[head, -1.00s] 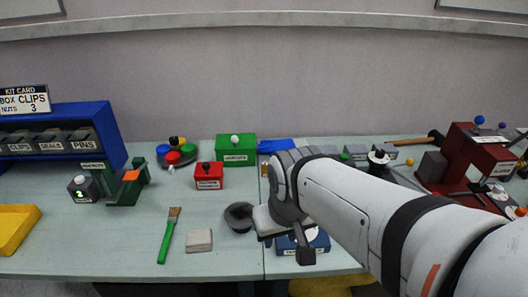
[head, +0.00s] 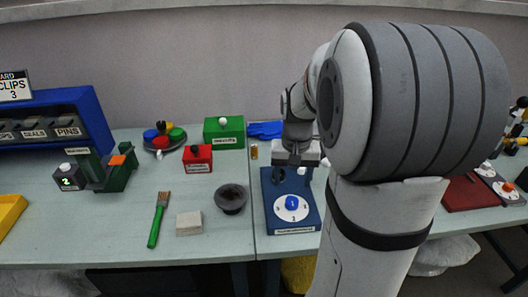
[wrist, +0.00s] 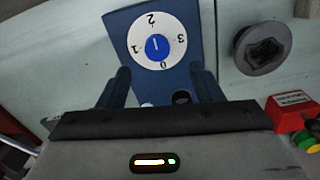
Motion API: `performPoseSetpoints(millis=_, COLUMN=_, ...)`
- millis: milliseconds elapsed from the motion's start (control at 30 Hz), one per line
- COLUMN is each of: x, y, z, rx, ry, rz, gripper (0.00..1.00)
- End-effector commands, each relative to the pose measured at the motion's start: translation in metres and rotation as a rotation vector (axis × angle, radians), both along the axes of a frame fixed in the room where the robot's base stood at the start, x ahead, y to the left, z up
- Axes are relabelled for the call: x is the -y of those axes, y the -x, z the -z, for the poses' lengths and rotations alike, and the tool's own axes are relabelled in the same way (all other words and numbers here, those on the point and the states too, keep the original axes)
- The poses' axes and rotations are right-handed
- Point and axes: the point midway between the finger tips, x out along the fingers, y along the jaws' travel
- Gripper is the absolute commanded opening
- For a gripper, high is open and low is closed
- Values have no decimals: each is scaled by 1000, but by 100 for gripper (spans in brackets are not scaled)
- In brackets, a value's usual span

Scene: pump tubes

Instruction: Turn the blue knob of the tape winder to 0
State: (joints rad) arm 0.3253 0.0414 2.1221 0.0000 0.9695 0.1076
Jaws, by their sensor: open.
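The tape winder is a blue box (head: 270,222) with a white round dial (head: 292,215) and a blue knob (head: 291,202) on top. In the wrist view, the blue knob (wrist: 157,47) sits on the dial, numbered 0 to 3. Its short white mark appears to point toward 2; the 0 is on the side nearest my gripper. My gripper (head: 295,172) is open and empty over the back part of the box, apart from the knob. The wrist view shows its dark fingers (wrist: 161,82) spread wide, with the knob beyond their tips.
A dark round socket (head: 230,198) stands left of the winder. A grey block (head: 189,222) and a green brush (head: 159,220) lie farther left. A red box (head: 197,158) and a green box (head: 224,131) stand behind.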

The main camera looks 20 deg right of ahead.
Motion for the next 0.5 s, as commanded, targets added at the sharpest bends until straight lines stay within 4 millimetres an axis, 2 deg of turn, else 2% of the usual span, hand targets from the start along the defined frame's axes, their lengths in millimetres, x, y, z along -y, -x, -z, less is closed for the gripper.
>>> performPoseSetpoints(millis=167, x=6, y=-4, z=15, rx=-13, ry=-4, rz=19, gripper=60)
performPoseSetpoints(millis=500, x=6, y=-3, z=66, rx=-11, ry=-4, rz=18, gripper=60)
